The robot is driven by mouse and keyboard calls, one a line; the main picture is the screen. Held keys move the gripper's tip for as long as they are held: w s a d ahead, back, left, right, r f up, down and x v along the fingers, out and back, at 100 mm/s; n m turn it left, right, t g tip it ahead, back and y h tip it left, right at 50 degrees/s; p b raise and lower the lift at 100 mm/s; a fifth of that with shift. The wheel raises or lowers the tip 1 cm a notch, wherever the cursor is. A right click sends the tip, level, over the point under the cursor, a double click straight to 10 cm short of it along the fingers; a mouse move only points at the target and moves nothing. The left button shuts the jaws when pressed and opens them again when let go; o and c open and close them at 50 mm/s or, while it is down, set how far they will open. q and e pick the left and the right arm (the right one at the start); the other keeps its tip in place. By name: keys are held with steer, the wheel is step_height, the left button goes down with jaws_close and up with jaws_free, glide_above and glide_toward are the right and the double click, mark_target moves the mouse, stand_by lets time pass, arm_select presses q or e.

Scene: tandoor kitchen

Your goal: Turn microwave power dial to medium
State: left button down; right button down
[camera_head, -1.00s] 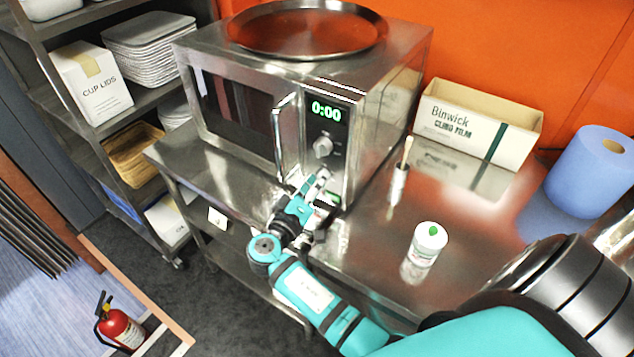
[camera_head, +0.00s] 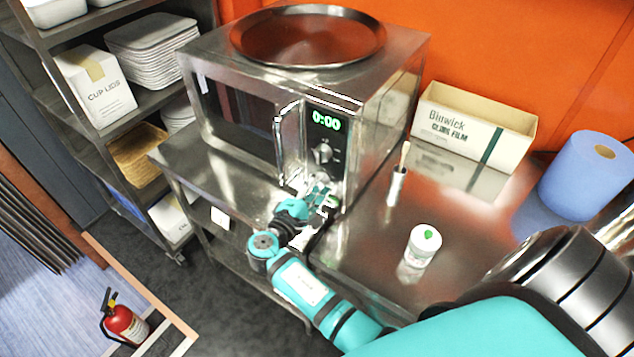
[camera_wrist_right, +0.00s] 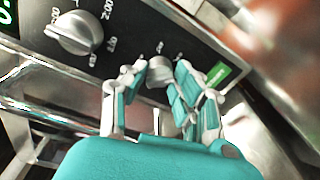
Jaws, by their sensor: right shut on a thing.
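The steel microwave (camera_head: 262,82) stands on the steel counter, its display reading 0:00. On its control panel a larger upper dial (camera_head: 321,153) is uncovered; it also shows in the wrist view (camera_wrist_right: 75,33) with numbers around it. A smaller lower dial (camera_wrist_right: 158,74) lies between the fingers of my right gripper (camera_head: 321,188). The fingers, also in the wrist view (camera_wrist_right: 161,70), are closed on its sides. Its pointer and most of its markings are hidden, so I cannot tell its setting. My left gripper is not in view.
A round metal tray (camera_head: 307,38) lies on top of the microwave. To the right are a brush in a holder (camera_head: 397,185), a white tub with a green mark (camera_head: 422,246), a cling film box (camera_head: 470,130) and a blue roll (camera_head: 590,177). A green button (camera_wrist_right: 218,73) sits beside the lower dial.

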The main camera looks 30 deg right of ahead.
steer(key=shift+r+n+p, duration=0.15)
steer(key=shift+n+p, duration=0.35)
steer(key=shift+n, duration=0.5)
steer(key=c, duration=1)
jaws_free()
steer(key=shift+d, duration=0.1)
steer(key=v, duration=0.7)
steer(key=shift+a, duration=0.3)
